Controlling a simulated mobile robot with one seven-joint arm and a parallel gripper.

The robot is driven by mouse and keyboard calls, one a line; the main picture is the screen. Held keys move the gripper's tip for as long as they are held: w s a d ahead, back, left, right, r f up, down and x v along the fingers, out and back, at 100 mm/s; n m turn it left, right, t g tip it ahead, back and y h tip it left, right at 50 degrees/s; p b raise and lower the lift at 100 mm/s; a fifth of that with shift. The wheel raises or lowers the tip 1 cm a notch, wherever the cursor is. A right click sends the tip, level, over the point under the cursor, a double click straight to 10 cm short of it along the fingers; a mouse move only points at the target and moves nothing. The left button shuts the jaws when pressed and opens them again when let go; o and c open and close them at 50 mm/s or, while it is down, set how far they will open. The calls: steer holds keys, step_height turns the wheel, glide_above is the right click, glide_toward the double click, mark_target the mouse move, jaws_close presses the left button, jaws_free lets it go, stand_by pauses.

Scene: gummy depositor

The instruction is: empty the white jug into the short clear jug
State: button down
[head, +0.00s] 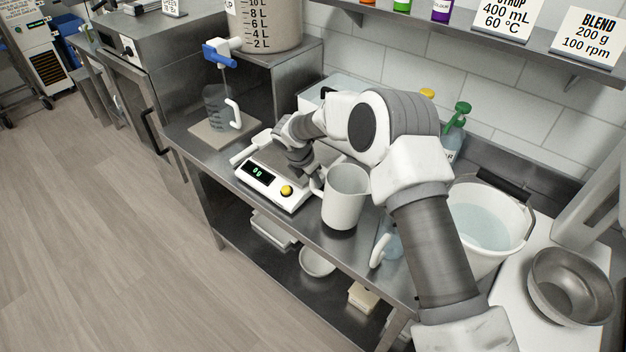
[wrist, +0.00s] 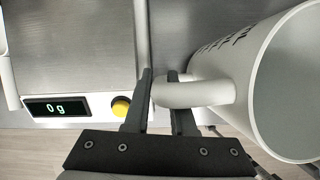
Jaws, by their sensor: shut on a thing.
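The white jug (head: 343,205) is roughly upright at the counter's front edge, right of the scale. Its wide mouth fills the right of the wrist view (wrist: 290,90). My gripper (wrist: 161,80) is shut on the jug's handle (wrist: 200,93). I cannot tell whether the jug's base touches the counter, nor what is inside. A clear jug with a white handle (head: 379,251) stands right of the white jug, mostly hidden behind my arm. Another clear jug (head: 214,108) with a white handle stands under the tank tap at the left. I cannot tell for sure which is the short one.
The scale (head: 262,183) reads 0 g, with a yellow button (head: 286,190), close beside my gripper. A white bucket of liquid (head: 490,220) and a steel bowl (head: 570,285) are at the right. Spray bottles (head: 455,130) stand by the wall.

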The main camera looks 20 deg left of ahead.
steer(key=shift+s+d+r+t+y+b, duration=0.1)
steer(key=shift+d+r+t+y+b, duration=0.1)
steer(key=shift+r+y+b, duration=0.4)
steer(key=shift+d+r+t+y+b, duration=0.1)
steer(key=shift+d+r+y, duration=0.15)
steer(key=shift+r, duration=0.6)
